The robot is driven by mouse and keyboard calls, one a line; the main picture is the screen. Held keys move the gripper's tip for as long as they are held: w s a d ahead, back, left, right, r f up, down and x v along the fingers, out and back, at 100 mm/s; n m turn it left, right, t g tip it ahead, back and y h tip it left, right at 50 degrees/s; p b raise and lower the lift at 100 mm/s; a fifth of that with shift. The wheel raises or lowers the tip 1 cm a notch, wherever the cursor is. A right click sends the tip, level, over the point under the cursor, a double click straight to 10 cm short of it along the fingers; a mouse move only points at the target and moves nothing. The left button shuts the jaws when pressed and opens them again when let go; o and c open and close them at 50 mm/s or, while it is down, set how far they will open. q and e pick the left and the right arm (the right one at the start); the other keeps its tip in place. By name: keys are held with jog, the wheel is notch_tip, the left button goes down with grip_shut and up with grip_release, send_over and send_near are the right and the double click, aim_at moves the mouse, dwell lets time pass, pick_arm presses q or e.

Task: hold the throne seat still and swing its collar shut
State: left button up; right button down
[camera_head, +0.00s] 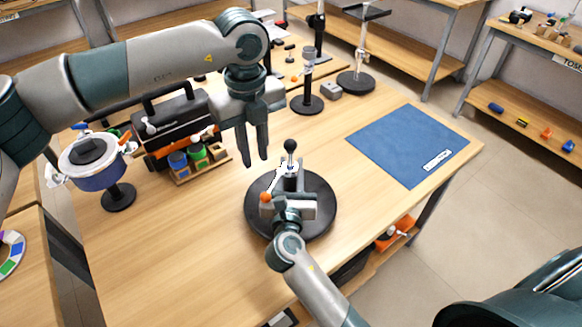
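The throne seat is a black round disc (262,225) lying on the wooden bench in the head view. A pale upright fitting with a black ball on top (290,147) stands at its middle. A thin pale arm with an orange end (266,197) sticks out to the lower left; it looks like the swung-out collar. My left gripper (255,163) points down above and left of the disc, its fingers apart and empty. My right gripper (289,200) is over the disc at the fitting. Its fingers are largely hidden, so I cannot tell whether they grip it.
A blue mat (405,140) covers the right of the bench. A blue drum-like piece on a stand (95,178), a black toolbox (185,112) and a wooden tray of pots (205,172) stand left. Black-based stands (307,103) are behind. Bench between disc and mat is clear.

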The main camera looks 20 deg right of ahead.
pick_arm(q)
jog(key=shift+r, duration=1.7)
pick_arm(e)
jog(key=shift+s+f, duration=0.1)
jog(key=shift+f, duration=0.35)
jog(key=c, duration=1.3)
grip_release()
jog(key=shift+r, duration=0.2)
jog(key=shift+c, duration=0.2)
pick_arm(q)
jog(key=shift+d, duration=0.1)
pick_arm(e)
jog(key=shift+f, duration=0.1)
jog(key=shift+s, duration=0.1)
jog(key=v, duration=1.1)
jog(key=shift+s+a, duration=0.2)
jog(key=shift+s, duration=0.05)
